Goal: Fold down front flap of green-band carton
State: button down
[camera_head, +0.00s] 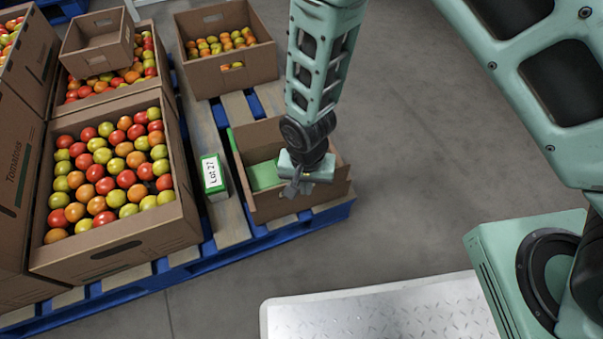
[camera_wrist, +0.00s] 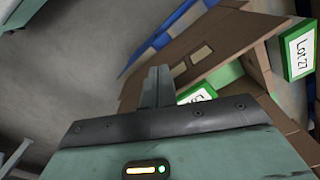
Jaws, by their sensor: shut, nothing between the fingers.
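The open brown carton (camera_head: 270,207) with green showing stands at the right front corner of the pallet. A green strip (camera_head: 233,142) runs by its left rear edge, and a green piece (camera_head: 264,176) shows at its left inside. My gripper (camera_head: 298,188) is shut and empty, over the carton's front side, and covers part of its opening. In the wrist view the shut fingers (camera_wrist: 158,76) lie across a brown carton panel (camera_wrist: 225,32) with two slots. I cannot tell whether they touch it, or which flap is the front one.
A small green box (camera_head: 214,178) labelled "Lot 27" stands left of the carton. Tomato-filled cartons (camera_head: 120,248) stand farther left, another (camera_head: 232,75) behind. The blue pallet (camera_head: 330,215) ends just right of the carton. Grey floor (camera_head: 420,130) is clear to the right.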

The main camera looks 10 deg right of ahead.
jog(key=shift+w+a+p, duration=0.1)
jog(key=shift+w+a, duration=0.1)
jog(key=shift+w, duration=0.6)
jog(key=shift+w+a+p, duration=0.1)
jog(key=shift+w+a, duration=0.1)
jog(key=shift+w, duration=0.65)
jog(key=shift+w+a+p, duration=0.1)
jog(key=shift+w+a, duration=0.1)
jog(key=shift+w, duration=0.6)
jog(key=shift+w+f, duration=0.1)
jog(key=shift+w+a+f+b, duration=0.25)
jog(key=shift+w+f+b, duration=0.1)
jog(key=shift+w+f, duration=0.4)
jog(key=shift+w+a+f+b, duration=0.2)
jog(key=shift+w+f+b, duration=0.25)
jog(key=shift+w, duration=0.4)
jog(key=shift+f, duration=0.15)
notch_tip(320, 180, up, 8)
jog(key=p, duration=0.7)
